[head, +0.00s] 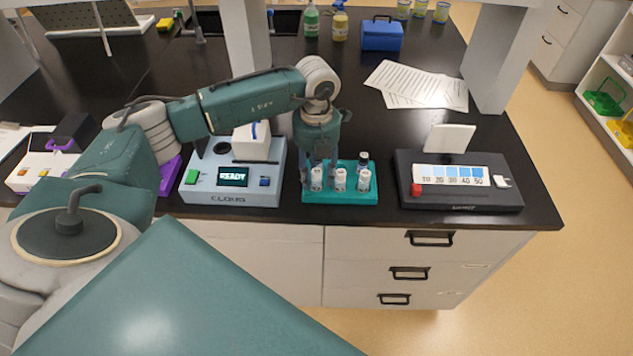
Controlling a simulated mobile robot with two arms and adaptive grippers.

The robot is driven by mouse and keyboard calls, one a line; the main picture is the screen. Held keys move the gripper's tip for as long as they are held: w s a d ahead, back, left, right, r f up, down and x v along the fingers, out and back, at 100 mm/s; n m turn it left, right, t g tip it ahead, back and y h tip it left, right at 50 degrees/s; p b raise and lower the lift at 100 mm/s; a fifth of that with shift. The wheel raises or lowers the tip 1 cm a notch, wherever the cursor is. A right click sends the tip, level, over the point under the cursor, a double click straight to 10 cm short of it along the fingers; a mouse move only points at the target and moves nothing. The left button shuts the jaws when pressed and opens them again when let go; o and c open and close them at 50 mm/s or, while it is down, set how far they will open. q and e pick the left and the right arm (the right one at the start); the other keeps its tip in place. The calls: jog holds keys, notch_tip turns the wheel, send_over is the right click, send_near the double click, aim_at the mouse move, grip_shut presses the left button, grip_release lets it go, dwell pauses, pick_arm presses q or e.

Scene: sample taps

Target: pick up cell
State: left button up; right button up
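Several small white-labelled cells stand upright in a teal rack (340,197) on the dark bench. The front row has a left cell (316,179), a middle cell (340,181) and a right cell (364,181). A black-capped cell (363,160) stands behind the right one. My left gripper (318,172) points down over the rack's left end. Its fingers are apart, on either side of the left cell's place; contact cannot be made out. The gripper hides the rack's back left. My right gripper is not in view.
A pale blue meter (234,196) with a READY display and open white lid stands left of the rack. A dark colour-scale device (458,181) stands right. Papers (418,86), bottles and a blue box (382,35) lie behind. Shelf posts rise from the bench.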

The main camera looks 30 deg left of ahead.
pick_arm(q)
jog(key=c, duration=0.7)
notch_tip(320, 180, up, 25)
jog(key=shift+r+p, duration=0.1)
jog(key=shift+p, duration=0.6)
